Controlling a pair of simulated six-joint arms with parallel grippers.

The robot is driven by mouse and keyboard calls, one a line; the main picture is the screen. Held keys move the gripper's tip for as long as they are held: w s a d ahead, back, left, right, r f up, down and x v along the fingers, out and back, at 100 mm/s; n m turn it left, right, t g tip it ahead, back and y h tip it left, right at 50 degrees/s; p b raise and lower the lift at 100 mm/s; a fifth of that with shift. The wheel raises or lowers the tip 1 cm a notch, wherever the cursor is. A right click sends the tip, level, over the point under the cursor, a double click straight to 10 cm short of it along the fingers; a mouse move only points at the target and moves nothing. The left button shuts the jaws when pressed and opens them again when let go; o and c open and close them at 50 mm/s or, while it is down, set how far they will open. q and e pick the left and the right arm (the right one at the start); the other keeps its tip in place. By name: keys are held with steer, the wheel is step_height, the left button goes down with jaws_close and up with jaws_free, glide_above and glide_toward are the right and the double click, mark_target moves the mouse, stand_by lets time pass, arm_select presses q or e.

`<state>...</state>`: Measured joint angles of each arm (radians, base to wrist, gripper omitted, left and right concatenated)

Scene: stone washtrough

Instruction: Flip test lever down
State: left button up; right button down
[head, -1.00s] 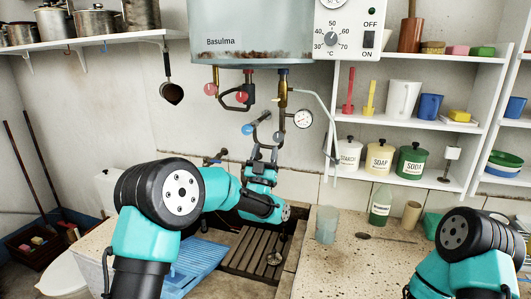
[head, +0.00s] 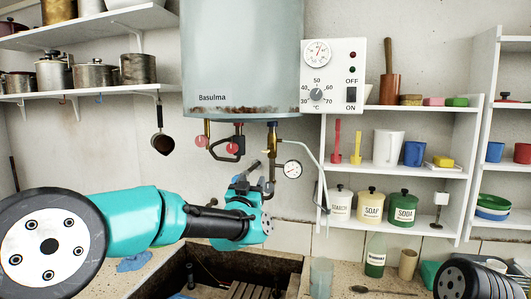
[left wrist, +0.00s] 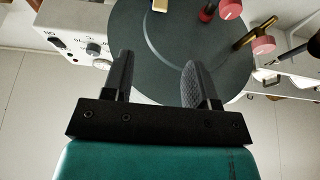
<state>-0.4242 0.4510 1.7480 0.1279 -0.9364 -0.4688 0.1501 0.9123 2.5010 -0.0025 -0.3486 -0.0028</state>
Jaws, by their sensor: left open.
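The boiler (head: 243,60) hangs on the wall, with brass and dark fittings (head: 271,140) below its right side. I cannot make out the test lever clearly among them. My left gripper (head: 256,172) is just under these fittings, pointing up, and covers part of the lower pipework. In the left wrist view, my left gripper (left wrist: 158,75) is open with nothing between its fingers. The round boiler underside (left wrist: 150,65) shows beyond the fingertips. My right gripper is out of view.
A pressure gauge (head: 292,170) is close to the right of my left gripper. Red-handled valves (head: 233,148) are at its upper left. The control box (head: 333,75) is at the upper right. Shelves (head: 400,172) stand at right. The trough (head: 215,262) lies below.

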mark_target(266, 151)
arm_select(q)
steer(key=shift+w, duration=0.1)
steer(key=shift+x, duration=8.6)
steer(key=shift+r, duration=0.1)
steer(key=shift+c, duration=0.3)
jaws_close()
